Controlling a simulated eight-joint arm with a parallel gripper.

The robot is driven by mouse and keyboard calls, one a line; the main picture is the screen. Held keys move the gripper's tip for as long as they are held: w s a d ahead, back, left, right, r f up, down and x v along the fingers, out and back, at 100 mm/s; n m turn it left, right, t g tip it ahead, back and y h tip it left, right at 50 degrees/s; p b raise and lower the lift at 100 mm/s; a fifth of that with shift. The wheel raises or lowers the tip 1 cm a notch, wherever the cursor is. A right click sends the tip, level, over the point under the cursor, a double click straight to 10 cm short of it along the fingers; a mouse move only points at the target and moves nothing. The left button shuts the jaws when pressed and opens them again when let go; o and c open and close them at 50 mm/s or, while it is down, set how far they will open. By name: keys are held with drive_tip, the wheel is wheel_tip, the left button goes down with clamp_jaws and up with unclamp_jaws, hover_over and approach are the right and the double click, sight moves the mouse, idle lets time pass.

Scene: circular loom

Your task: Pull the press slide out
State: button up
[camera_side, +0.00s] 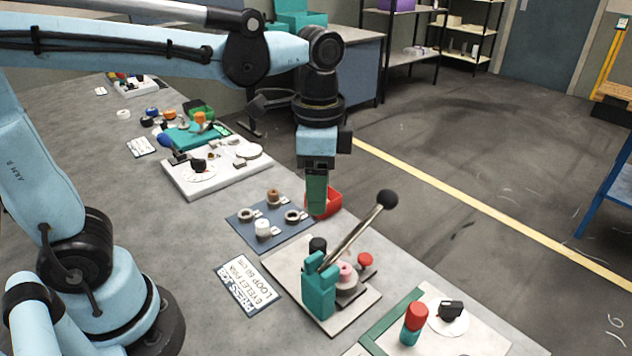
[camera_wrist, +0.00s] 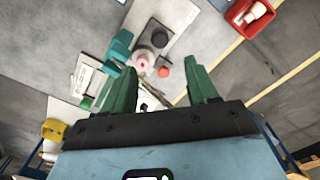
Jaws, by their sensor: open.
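The press stands on a light base plate (camera_side: 350,315) in the side view, with a teal body (camera_side: 319,290) and a long lever ending in a black ball (camera_side: 387,199). A pink round piece (camera_side: 346,272) sits beside the body, and a red knob (camera_side: 365,259) stands to its right. The pink piece (camera_wrist: 143,59) and red knob (camera_wrist: 163,72) also show in the wrist view. I cannot make out the slide's own edges. My gripper (camera_side: 318,212) is above and behind the press, pointing down. Its green fingers (camera_wrist: 162,72) are apart and empty.
A red bin (camera_side: 328,201) stands behind my gripper. A blue mat (camera_side: 240,220) with several spools lies left of the press, near a printed card (camera_side: 249,284). A board with a red-topped teal handle (camera_side: 414,322) is at front right. The raised lever is an obstacle.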

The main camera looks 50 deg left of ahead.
sight(318, 241)
drive_tip(key=shift+f, duration=5.95)
clamp_jaws()
